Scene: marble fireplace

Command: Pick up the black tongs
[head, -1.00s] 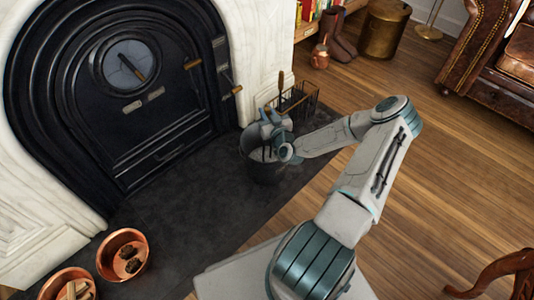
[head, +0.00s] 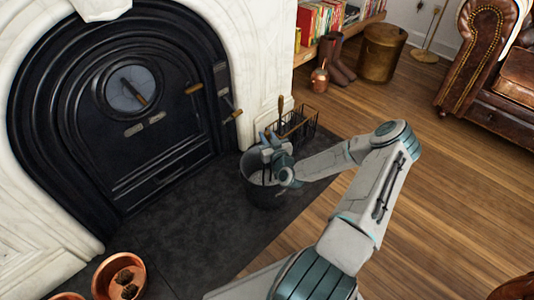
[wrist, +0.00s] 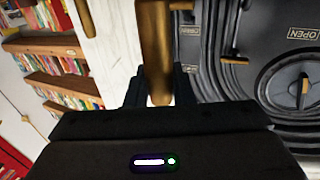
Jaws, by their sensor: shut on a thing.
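My gripper (head: 270,150) is over the rim of a dark grey bucket (head: 264,195) on the hearth, in the head view. In the wrist view my gripper (wrist: 160,80) is shut on a brown, wood-like handle (wrist: 156,45), which stands between its two dark fingers. Thin dark parts show at the bucket's mouth in the head view, but they are too small to tell apart from my fingers. Whether the handle belongs to the black tongs cannot be told, as the lower part of the held thing is hidden.
The black fireplace door (head: 160,125) stands left of the bucket, with wood-coloured handles sticking out. A wire basket (head: 300,127) is just behind the bucket. Copper bowls (head: 118,278) lie at the front left. Boots (head: 338,58) and a brass bin (head: 382,52) stand farther back.

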